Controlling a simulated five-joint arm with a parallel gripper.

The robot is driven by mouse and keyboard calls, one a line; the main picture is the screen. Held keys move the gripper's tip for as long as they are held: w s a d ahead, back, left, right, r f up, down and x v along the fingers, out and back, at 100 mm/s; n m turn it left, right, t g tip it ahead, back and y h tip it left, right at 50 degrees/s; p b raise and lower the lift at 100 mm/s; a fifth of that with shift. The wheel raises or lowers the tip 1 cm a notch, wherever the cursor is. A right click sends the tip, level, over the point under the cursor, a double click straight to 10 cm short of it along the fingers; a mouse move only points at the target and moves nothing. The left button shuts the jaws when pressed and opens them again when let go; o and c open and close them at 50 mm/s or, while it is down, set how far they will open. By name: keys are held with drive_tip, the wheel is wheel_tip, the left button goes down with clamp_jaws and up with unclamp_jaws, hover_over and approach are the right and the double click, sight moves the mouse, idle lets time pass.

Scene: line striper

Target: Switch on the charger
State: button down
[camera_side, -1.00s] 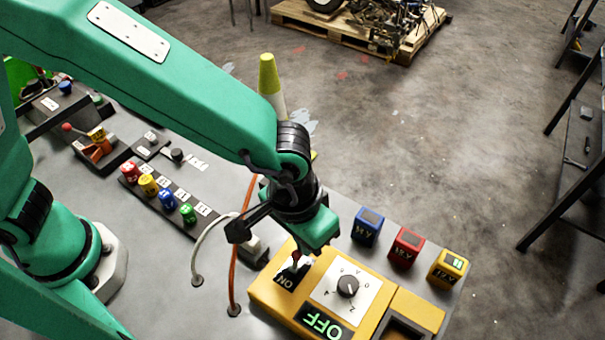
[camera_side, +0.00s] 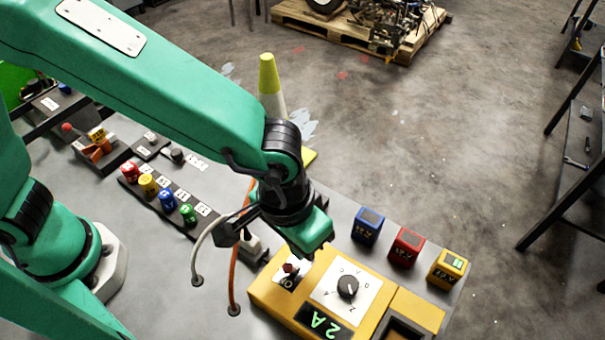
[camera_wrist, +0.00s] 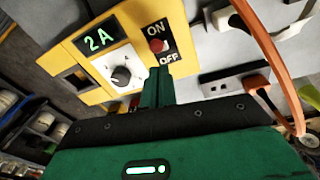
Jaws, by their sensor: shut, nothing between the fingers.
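The charger is a yellow box (camera_side: 262,289) at the front of the bench. Its display (camera_side: 323,322) is lit and reads 2A, also in the wrist view (camera_wrist: 99,39). A red-tipped switch (camera_side: 290,268) sits at its left end; in the wrist view the switch (camera_wrist: 157,46) shows between ON and OFF labels. Its lean is hard to tell. A black dial (camera_side: 347,286) sits on a white plate beside it. My gripper (camera_wrist: 159,72) is shut and empty, its fingertips near the switch's OFF side. In the side view the wrist mostly hides the fingers.
Blue (camera_side: 367,227), red (camera_side: 405,248) and yellow (camera_side: 447,270) blocks stand behind the charger. An empty dark bay (camera_side: 404,327) is at its right end. Orange (camera_side: 233,270) and white cables rise left of it. Small coloured pots (camera_side: 166,199) stand in a row farther left.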

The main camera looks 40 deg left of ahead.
drive_tip(key=shift+r, duration=0.2)
idle(0.4)
drive_tip(key=s+r, duration=0.5)
drive_tip(key=r, duration=0.3)
idle(0.6)
idle(0.3)
